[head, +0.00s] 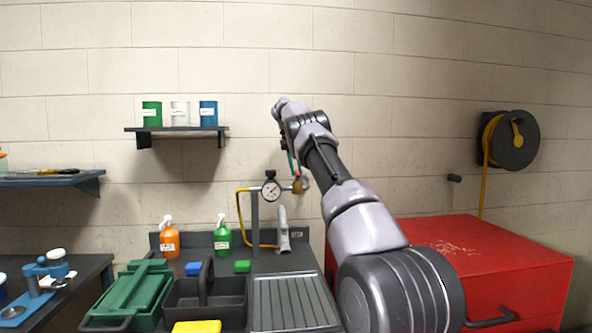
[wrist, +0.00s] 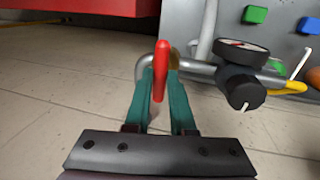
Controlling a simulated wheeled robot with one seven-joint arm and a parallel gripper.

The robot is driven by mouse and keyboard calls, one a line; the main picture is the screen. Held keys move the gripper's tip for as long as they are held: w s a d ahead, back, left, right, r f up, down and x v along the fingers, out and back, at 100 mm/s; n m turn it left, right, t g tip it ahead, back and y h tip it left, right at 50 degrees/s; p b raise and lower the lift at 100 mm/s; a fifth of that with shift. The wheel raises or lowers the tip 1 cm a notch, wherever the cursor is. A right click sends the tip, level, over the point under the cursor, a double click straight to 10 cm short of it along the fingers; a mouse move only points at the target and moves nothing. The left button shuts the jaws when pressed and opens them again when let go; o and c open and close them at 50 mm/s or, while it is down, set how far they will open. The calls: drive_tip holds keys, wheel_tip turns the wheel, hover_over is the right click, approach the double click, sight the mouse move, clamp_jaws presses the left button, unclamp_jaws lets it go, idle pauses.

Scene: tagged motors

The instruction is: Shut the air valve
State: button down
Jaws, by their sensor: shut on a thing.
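The air valve has a red lever handle (wrist: 162,58) and a brass body (wrist: 174,62) on a grey pipe. In the wrist view the handle stands between the teal fingers of my gripper (wrist: 165,92), which is shut on it. The handle points roughly along the fingers, across the pipe's run. In the head view my gripper (head: 292,164) reaches down at the brass valve (head: 299,186) at the right end of the pipe; the handle is mostly hidden there by the gripper and arm.
A round pressure gauge (head: 271,189) with a black regulator knob (wrist: 243,90) sits beside the valve. A yellow hose (head: 240,218) hangs left. A red cabinet (head: 470,255) stands right; spray bottles (head: 170,239), a black caddy (head: 182,304) and a green toolbox (head: 135,291) stand left.

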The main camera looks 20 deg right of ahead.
idle(0.5)
drive_tip(key=c, duration=0.8)
unclamp_jaws()
drive_tip(key=shift+o, duration=0.2)
